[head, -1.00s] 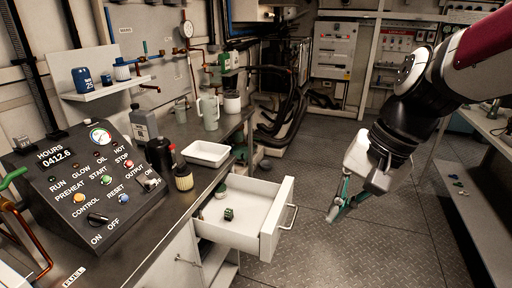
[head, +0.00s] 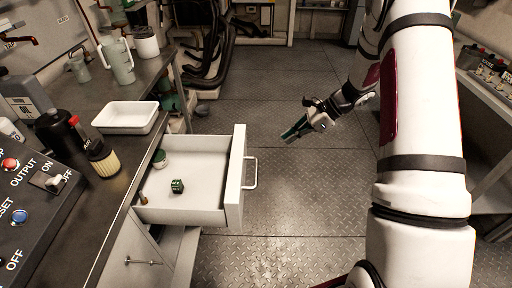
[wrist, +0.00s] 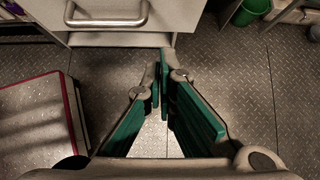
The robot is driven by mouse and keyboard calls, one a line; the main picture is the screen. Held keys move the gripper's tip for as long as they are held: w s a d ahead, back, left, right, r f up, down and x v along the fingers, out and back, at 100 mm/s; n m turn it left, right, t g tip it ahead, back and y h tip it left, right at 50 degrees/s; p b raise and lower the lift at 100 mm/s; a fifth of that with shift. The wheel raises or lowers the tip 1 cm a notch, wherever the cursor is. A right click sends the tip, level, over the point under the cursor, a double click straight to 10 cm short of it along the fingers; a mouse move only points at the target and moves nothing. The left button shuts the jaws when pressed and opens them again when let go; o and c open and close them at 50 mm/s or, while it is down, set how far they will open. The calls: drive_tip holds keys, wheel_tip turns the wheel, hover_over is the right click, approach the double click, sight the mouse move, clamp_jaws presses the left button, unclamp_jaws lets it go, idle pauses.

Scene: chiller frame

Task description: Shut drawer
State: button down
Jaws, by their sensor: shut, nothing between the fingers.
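The white drawer (head: 234,182) is pulled out from under the dark counter in the head view. Its bar handle (head: 250,173) is on the front face. A small green block (head: 177,186), a small green and white round item (head: 160,158) and a small brass-coloured piece (head: 143,198) lie inside. My gripper (head: 287,138) is over the open floor, to the right of the drawer and apart from it. In the wrist view my gripper (wrist: 161,95) has its green-padded fingers together and empty, with the drawer handle (wrist: 106,14) above and left of them.
A white tray (head: 127,117), pitchers and bottles stand on the counter (head: 92,195) left of the drawer. A control panel (head: 32,215) is at the left edge. A bench (head: 494,100) is at the right. Metal floor (head: 300,225) between is clear.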

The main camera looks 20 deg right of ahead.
drive_tip(key=w+a+r+x, duration=0.1)
drive_tip(key=x, duration=1.2)
drive_tip(key=shift+a+r, duration=0.15)
drive_tip(key=shift+r, duration=0.05)
drive_tip(key=b, duration=0.5)
hover_over(181, 163)
drive_tip(key=d, duration=0.1)
drive_tip(key=shift+w+a, duration=0.15)
drive_tip(key=shift+a, duration=0.4)
drive_tip(key=shift+a+r, duration=0.1)
